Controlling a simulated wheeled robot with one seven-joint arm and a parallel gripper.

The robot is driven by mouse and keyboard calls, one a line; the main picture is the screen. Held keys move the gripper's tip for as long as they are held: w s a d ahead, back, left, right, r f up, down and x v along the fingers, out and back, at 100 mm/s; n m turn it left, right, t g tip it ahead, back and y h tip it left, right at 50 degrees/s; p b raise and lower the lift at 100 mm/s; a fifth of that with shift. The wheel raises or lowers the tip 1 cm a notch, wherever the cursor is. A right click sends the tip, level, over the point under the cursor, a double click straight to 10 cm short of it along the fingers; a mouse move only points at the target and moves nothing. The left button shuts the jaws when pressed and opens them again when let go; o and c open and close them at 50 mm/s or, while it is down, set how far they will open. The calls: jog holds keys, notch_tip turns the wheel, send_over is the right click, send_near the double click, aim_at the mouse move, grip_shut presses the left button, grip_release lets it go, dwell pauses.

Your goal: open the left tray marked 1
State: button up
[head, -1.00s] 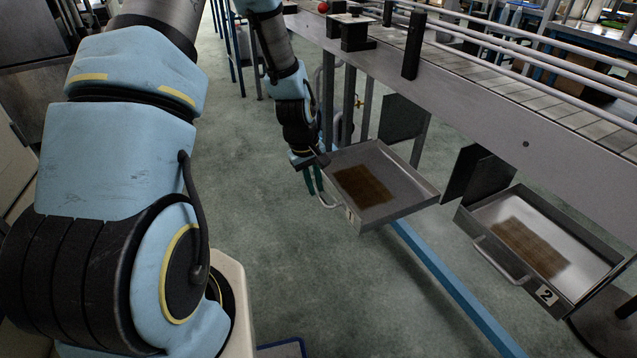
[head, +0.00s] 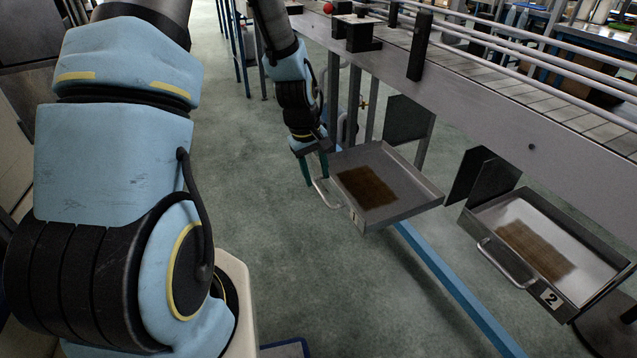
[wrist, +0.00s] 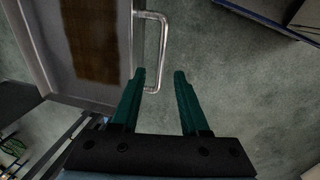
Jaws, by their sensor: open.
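The left tray (head: 408,187), marked 1, is a grey metal tray with a brown patch on its floor. It stands pulled out from under the conveyor, and its floor shows. Its bar handle (head: 322,196) is on the near left side. The tray (wrist: 112,62) and handle (wrist: 163,40) also show in the wrist view. My gripper (head: 314,170) is open at the handle's far end, with green fingers pointing down. In the wrist view my gripper (wrist: 160,74) has the handle's lower bend between its fingertips, nearer the left finger. I cannot tell whether they touch.
A second tray (head: 585,233), marked 2, is also out, at the right. The conveyor (head: 480,105) runs above both trays. A blue floor beam (head: 455,283) passes below them. The floor (head: 320,270) in front of the left tray is clear.

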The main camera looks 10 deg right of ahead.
notch_tip(320, 180, up, 6)
jog(key=a, duration=0.1)
jog(key=shift+s+a+r, duration=0.15)
jog(key=shift+r, duration=0.1)
jog(key=s+a+r+m+y+p, duration=0.1)
jog(key=s+a+r+p, duration=0.2)
jog(key=a+r, duration=0.5)
jog(key=s+a+r+m+t+y+p, duration=0.1)
jog(key=s+a+r+p, duration=0.3)
jog(key=a+r, duration=0.4)
jog(key=s+a+m, duration=0.1)
jog(key=a, duration=0.3)
jog(key=shift+m, duration=0.3)
